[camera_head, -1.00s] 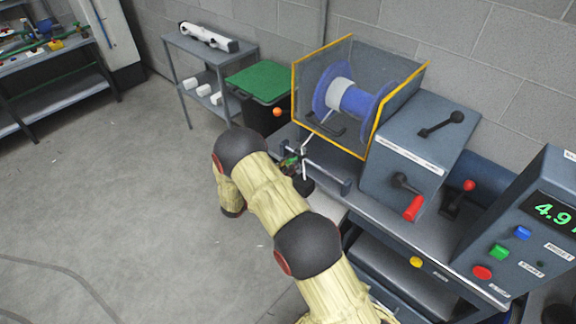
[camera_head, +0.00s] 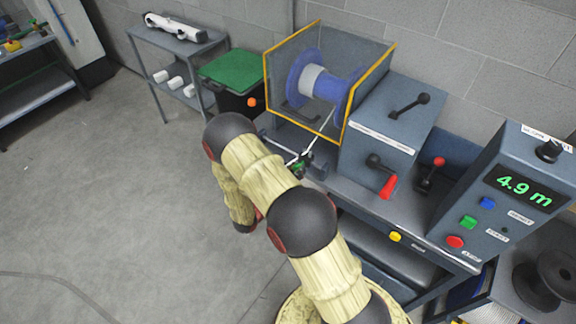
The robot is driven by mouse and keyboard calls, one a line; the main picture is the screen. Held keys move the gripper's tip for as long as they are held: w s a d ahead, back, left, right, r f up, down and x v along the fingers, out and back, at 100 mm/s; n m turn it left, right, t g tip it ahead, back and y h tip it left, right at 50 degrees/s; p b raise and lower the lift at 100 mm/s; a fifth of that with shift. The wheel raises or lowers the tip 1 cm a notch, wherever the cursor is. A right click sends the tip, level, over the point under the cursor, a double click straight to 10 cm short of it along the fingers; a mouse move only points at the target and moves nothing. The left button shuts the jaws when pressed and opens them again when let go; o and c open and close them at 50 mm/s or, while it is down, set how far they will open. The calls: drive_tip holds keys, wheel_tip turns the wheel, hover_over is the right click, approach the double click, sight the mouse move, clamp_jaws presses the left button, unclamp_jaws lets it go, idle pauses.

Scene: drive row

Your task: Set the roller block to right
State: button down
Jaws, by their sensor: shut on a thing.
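The roller block (camera_head: 299,166) is a small dark piece with green on it, at the front rail (camera_head: 316,172) of the bench, below the guarded reel. A pale line runs down to it from the blue reel (camera_head: 306,83). My gripper (camera_head: 293,170) is mostly hidden behind my own forearm. Only a small part shows, at the roller block, and it is shut on it. The finger contact is too small to see clearly.
A yellow-edged guard (camera_head: 344,122) encloses the reel. A green-lidded bin (camera_head: 235,70) stands left.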

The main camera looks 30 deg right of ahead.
drive_tip(key=shift+s+d, duration=0.1)
drive_tip(key=shift+s, duration=0.15)
drive_tip(key=c, duration=1.5)
unclamp_jaws()
drive_tip(key=shift+o, duration=0.2)
drive_tip(key=v, duration=1.2)
drive_tip(key=shift+w+f, duration=0.1)
